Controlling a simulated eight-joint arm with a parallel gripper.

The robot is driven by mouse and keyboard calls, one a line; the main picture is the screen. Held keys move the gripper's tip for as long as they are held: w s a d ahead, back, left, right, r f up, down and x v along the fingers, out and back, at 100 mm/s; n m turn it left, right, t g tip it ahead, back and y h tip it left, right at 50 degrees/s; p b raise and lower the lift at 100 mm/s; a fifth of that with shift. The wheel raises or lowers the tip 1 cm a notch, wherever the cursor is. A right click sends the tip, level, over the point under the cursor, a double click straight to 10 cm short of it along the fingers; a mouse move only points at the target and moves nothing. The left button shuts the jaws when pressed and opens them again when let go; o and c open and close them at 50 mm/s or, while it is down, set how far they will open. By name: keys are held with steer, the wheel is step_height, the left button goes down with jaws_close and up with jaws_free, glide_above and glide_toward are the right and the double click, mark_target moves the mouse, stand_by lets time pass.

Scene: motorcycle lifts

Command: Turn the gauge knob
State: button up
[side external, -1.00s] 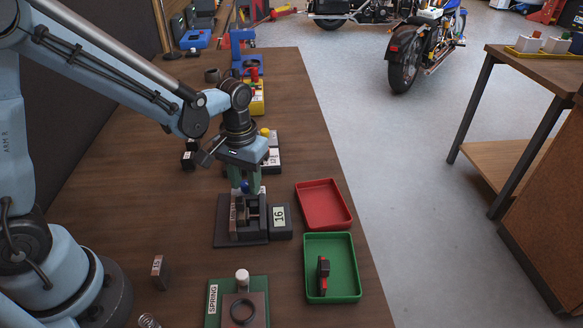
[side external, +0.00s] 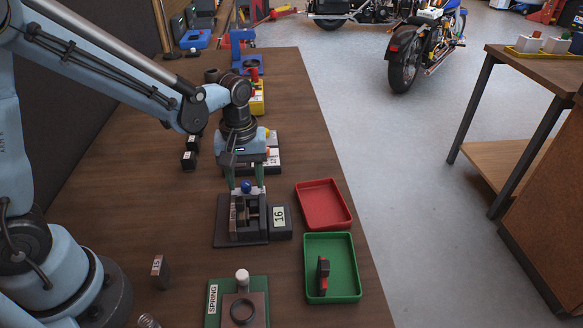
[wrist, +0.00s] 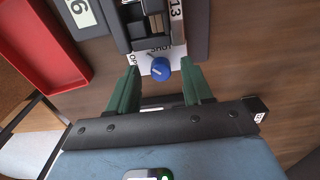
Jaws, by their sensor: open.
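The gauge knob (side external: 246,187) is a small blue knob at the back of a dark gauge fixture (side external: 226,233). In the wrist view the blue knob (wrist: 161,69) sits on a white plate with lettering that includes "SHUT"; the rest is partly hidden. My gripper (side external: 245,182) points down over it, its green fingers apart on either side. In the wrist view my gripper (wrist: 160,70) is open, with gaps between the knob and both fingers. A dark block labelled 13 (wrist: 176,22) sits in the fixture. A display (side external: 280,217) beside it reads 16.
A red tray (side external: 323,204) and a green tray (side external: 345,290) holding a red-and-black item (side external: 323,274) lie to the right. A SPRING stand (side external: 260,300) is in front, with a labelled block (side external: 158,270) left of it. More fixtures stand behind my gripper.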

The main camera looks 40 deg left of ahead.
mark_target(245, 183)
step_height(245, 183, up, 7)
steer(key=m, duration=0.6)
steer(key=shift+a+r, duration=0.15)
steer(key=shift+r, duration=0.05)
step_height(245, 183, down, 8)
steer(key=shift+f, duration=0.1)
steer(key=shift+n, duration=1.1)
steer(key=shift+r+n, duration=0.35)
steer(key=shift+n, duration=0.05)
step_height(245, 183, up, 12)
steer(key=shift+s+a+f+m+t, duration=0.1)
steer(key=shift+s+a+m+t, duration=0.15)
steer(key=shift+s+m+t, duration=0.6)
steer(key=shift+s+a+r+m+t, duration=0.1)
steer(key=shift+s+a+m+t, duration=0.2)
steer(key=shift+s+m+t, duration=0.45)
steer(key=shift+s+a+f+m+t, duration=0.1)
steer(key=shift+s+a+m+t, duration=0.15)
steer(key=shift+s+m+t, duration=0.6)
steer(key=shift+s+n, duration=0.2)
steer(key=shift+n, duration=0.05)
